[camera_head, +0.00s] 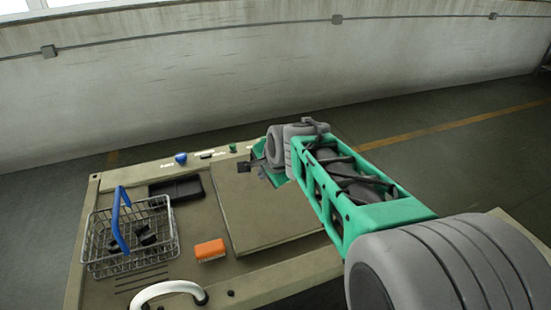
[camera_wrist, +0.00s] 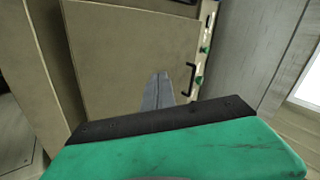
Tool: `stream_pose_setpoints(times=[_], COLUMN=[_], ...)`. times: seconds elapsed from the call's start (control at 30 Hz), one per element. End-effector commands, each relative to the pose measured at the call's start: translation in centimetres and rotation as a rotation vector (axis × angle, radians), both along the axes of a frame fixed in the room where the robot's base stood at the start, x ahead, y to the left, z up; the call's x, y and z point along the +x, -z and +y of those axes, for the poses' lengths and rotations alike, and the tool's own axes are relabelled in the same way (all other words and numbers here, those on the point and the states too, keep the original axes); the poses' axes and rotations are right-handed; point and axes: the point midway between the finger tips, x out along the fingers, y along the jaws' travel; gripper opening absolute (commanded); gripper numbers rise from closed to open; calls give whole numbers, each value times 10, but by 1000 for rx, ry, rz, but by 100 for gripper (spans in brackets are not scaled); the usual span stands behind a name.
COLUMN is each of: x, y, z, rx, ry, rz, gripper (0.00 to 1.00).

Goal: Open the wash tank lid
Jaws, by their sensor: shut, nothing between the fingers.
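The wash tank lid (camera_head: 265,215) is a flat square beige panel on the bench top, and it looks closed. In the wrist view the lid (camera_wrist: 120,55) fills the upper middle, with a thin black bar handle (camera_wrist: 191,80) at its right edge. My gripper (camera_wrist: 157,92) is shut and empty, its grey fingers over the lid just left of the handle. They look apart from the handle; the height between them is hard to judge. In the head view my gripper (camera_head: 245,167) is near the lid's far edge, and my arm hides the lid's far right part.
A wire basket (camera_head: 103,262) with a blue handle holds dark parts at the left. An orange block (camera_head: 210,250), a black tray (camera_head: 177,190) and a white curved handle (camera_head: 165,290) are nearby. A blue knob (camera_head: 181,158) and a green button (camera_head: 233,148) line the far edge.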

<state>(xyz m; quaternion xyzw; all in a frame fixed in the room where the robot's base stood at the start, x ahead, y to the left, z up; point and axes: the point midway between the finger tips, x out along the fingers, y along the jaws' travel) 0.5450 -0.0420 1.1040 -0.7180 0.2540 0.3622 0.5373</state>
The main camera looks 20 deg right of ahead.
Motion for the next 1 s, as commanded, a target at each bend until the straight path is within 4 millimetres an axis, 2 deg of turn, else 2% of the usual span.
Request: stream_pose_setpoints(times=[0.03, 0.1, 0.2, 0.3, 0.4, 0.5, 0.67, 1.0], x=[29, 70, 121, 158, 180, 191, 203, 259], y=[22, 39, 68, 95, 114, 122, 128, 161], z=[-15, -36, -71, -105, -129, -142, -144, -144], rx=[126, 342, 672, 984, 1221, 1351, 1391, 1386], ry=[160, 401, 722, 981, 1150, 1233, 1257, 1255], rz=[-25, -81, -154, -208, -237, -249, -249, -246], gripper=[0, 0, 0, 0, 0, 0, 0, 0])
